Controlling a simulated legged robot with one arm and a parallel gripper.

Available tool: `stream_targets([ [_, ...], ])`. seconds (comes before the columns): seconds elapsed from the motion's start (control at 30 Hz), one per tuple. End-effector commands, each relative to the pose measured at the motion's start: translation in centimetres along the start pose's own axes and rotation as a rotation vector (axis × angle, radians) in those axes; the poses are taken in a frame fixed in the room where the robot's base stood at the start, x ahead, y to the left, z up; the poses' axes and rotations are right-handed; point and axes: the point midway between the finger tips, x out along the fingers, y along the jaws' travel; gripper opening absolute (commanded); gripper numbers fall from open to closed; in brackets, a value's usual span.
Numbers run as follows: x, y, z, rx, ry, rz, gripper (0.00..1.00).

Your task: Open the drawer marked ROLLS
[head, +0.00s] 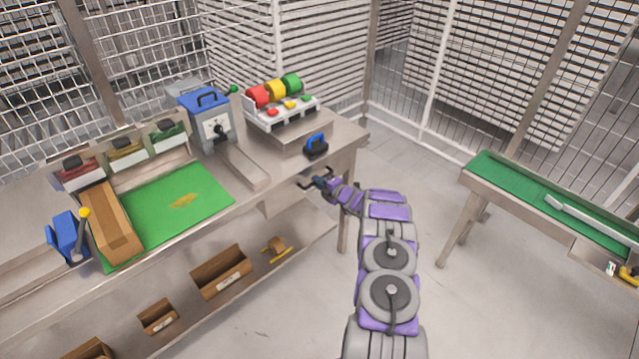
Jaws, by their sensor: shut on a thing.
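A pale drawer (287,200) sits under the front edge of the workbench, at its right end, below the rolls dispenser. No ROLLS lettering is readable on it. My gripper (318,183) is at the drawer's front, at the end of my purple and grey arm. It is shut on the dark drawer handle (304,186). The fingertips are small here and partly merge with the handle. I cannot tell how far the drawer stands out from the bench.
The workbench (255,150) carries a dispenser with red, yellow and green rolls (275,90), a blue-topped machine (208,117), a blue-handled tool (316,145) and a green mat (205,190). Wooden boxes stand on the lower shelf. A green-topped table (505,175) is right; floor between is clear.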

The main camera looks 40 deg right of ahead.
Motion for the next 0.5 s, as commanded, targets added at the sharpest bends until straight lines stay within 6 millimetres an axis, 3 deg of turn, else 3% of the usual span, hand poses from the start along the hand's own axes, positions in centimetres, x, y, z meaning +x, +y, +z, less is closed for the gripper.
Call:
stream_targets([
  [0.03,-0.5,0.0,0.7,0.002,-0.015,0.0,0.0],
  [0.27,-2.6,-0.3,0.8,0.006,-0.016,0.0,0.0],
  [0.5,-7.4,-1.2,1.0,0.008,-0.021,0.001,0.0],
])
